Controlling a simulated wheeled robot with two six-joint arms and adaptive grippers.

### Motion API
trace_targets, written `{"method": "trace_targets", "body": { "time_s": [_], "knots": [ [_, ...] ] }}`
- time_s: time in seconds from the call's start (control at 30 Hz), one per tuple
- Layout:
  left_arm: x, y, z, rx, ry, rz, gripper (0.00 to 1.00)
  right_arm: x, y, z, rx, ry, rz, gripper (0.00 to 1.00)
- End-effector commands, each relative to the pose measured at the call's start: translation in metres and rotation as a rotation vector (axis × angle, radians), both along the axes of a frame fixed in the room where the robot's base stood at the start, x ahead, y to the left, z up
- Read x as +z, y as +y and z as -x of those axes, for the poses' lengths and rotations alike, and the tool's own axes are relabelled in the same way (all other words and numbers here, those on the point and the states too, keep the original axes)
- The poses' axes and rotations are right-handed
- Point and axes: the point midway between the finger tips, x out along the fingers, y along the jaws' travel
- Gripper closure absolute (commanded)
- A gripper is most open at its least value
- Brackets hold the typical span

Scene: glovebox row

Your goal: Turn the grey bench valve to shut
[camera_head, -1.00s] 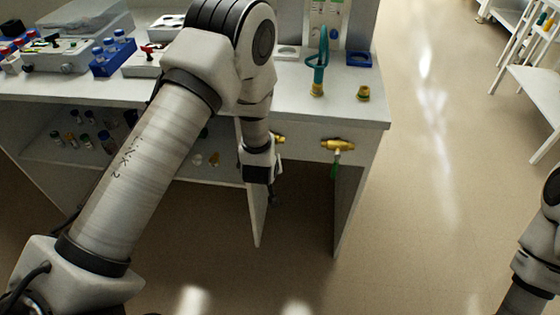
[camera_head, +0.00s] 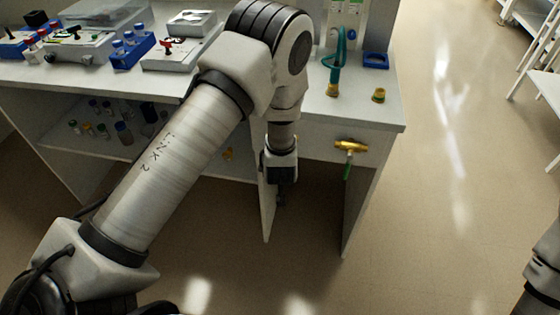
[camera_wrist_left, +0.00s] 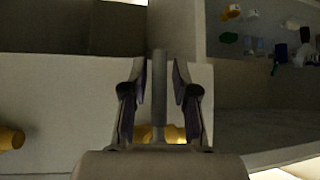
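The grey bench valve shows in the left wrist view as a grey lever (camera_wrist_left: 159,95) with part of its brass body (camera_wrist_left: 165,133) behind it.
A second brass valve (camera_head: 350,147) with a green handle hanging down is on the bench front, right of my arm. A teal tap (camera_head: 336,65) and a brass fitting (camera_head: 379,95) stand on the top. Bottles (camera_head: 123,133) sit on the shelf below.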

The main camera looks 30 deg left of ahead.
Motion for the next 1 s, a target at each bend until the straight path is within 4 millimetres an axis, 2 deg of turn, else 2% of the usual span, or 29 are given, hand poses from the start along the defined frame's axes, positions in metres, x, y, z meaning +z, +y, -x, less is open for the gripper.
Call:
{"method": "trace_targets", "body": {
  "time_s": [0.33, 0.7, 1.0],
  "knots": [
    [0.002, -0.001, 0.002, -0.001, 0.000, 0.001, 0.60, 0.000, 0.000, 0.000, 0.000, 0.000, 0.000, 0.60],
    [0.047, -0.023, 0.041, -0.004, 0.000, -0.002, 0.60, 0.000, 0.000, 0.000, 0.000, 0.000, 0.000, 0.60],
    [0.053, -0.025, 0.047, 0.000, 0.001, 0.000, 0.60, 0.000, 0.000, 0.000, 0.000, 0.000, 0.000, 0.60]
  ]
}}
